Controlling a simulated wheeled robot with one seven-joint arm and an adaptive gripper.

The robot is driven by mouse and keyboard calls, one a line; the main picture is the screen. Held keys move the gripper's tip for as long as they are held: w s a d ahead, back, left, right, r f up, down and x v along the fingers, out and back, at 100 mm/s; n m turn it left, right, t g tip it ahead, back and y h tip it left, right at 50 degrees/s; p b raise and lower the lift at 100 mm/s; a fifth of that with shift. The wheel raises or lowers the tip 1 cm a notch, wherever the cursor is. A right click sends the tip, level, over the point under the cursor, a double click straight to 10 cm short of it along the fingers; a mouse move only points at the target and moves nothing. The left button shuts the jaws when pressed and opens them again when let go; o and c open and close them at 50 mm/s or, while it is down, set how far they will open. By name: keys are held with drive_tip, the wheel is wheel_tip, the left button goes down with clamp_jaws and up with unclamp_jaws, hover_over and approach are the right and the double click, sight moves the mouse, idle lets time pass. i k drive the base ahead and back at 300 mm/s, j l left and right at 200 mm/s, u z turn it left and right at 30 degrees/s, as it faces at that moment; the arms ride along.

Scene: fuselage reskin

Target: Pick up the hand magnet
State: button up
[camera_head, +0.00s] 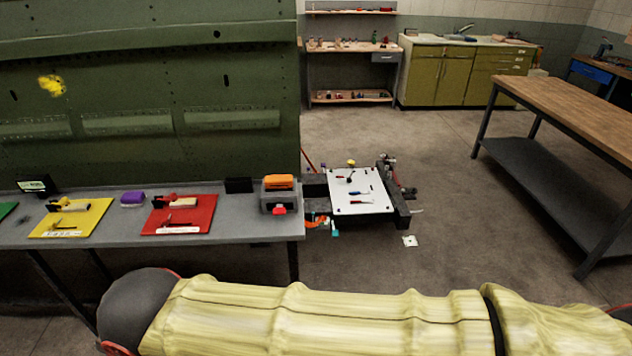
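I cannot surely pick out the hand magnet at this size. On the grey bench (245,226) at the left stand a grey block with an orange top (278,183) and a red front piece, a small black box (239,185) and a purple block (132,199). A red board (206,218) and a yellow board (92,223) carry small tools, too small to name. My arm in its yellow sleeve crosses the bottom of the view. My gripper is not in view.
A green fuselage panel (150,140) rises behind the bench. A low cart with a white top (372,205) stands right of the bench, with a white scrap (410,241) on the floor beside it. A wooden-topped table (580,105) stands at right.

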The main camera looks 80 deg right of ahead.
sight(273, 183)
drive_tip(key=z, duration=2.1)
drive_tip(key=u, duration=1.05)
drive_tip(key=i+l+u, duration=0.1)
drive_tip(key=l, duration=0.4)
drive_tip(key=i+l, duration=0.2)
drive_tip(key=l, duration=0.35)
drive_tip(key=i+l+u, duration=0.15)
drive_tip(key=l, duration=0.9)
drive_tip(key=i+u, duration=0.05)
